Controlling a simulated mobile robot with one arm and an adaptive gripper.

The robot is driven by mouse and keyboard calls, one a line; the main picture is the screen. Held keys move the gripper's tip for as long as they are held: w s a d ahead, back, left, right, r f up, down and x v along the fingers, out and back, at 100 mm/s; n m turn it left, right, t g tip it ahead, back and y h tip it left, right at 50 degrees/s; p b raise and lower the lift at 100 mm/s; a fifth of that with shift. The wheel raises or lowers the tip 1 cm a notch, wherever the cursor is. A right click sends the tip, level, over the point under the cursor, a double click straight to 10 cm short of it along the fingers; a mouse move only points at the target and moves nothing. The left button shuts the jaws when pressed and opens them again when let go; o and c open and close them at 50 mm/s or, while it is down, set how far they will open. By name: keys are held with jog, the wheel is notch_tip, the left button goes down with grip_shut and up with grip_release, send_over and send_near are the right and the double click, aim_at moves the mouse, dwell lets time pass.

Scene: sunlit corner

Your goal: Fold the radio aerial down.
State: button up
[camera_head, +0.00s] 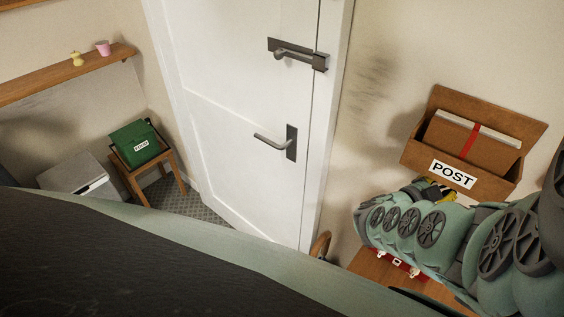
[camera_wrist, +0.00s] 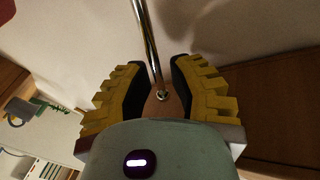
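In the wrist view a thin chrome rod, which looks like the radio aerial (camera_wrist: 148,45), runs from the top edge down between my fingers and ends in a small round tip. My gripper (camera_wrist: 160,88) has yellow fingers with black pads, standing apart on either side of the rod's lower end. A narrow gap shows between rod and pads, so it looks open and not clamped. In the head view my gripper (camera_head: 437,188) is mostly hidden behind my arm, just below the post box. The radio's body cannot be made out for sure.
A wooden box marked POST (camera_head: 453,174) hangs on the wall close to my gripper. A red item with pale clasps (camera_head: 397,262) lies on a wooden surface (camera_head: 365,263) below my arm. A white door (camera_head: 235,110) and a green box on a stool (camera_head: 135,144) are farther left.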

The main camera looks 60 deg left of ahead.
grip_shut()
jog(key=shift+d+f, duration=0.15)
jog(key=shift+d, duration=0.1)
jog(key=d+f+m+b, duration=0.1)
jog(key=f, duration=0.1)
jog(key=w+d+f+m+g+b, duration=0.1)
jog(key=d+f+m, duration=0.1)
jog(key=d+f+m+g+y+b, duration=0.1)
jog(key=f+m+b, duration=0.1)
jog(key=shift+w+d+f, duration=0.1)
jog(key=shift+w+d, duration=0.15)
jog(key=shift+d, duration=0.15)
jog(key=shift+w+d+f+m+g+y+b, duration=0.1)
jog(key=shift+d+f+m+g+y+b, duration=0.15)
jog(key=shift+f+m+g+y+b, duration=0.45)
jog(key=shift+f, duration=0.3)
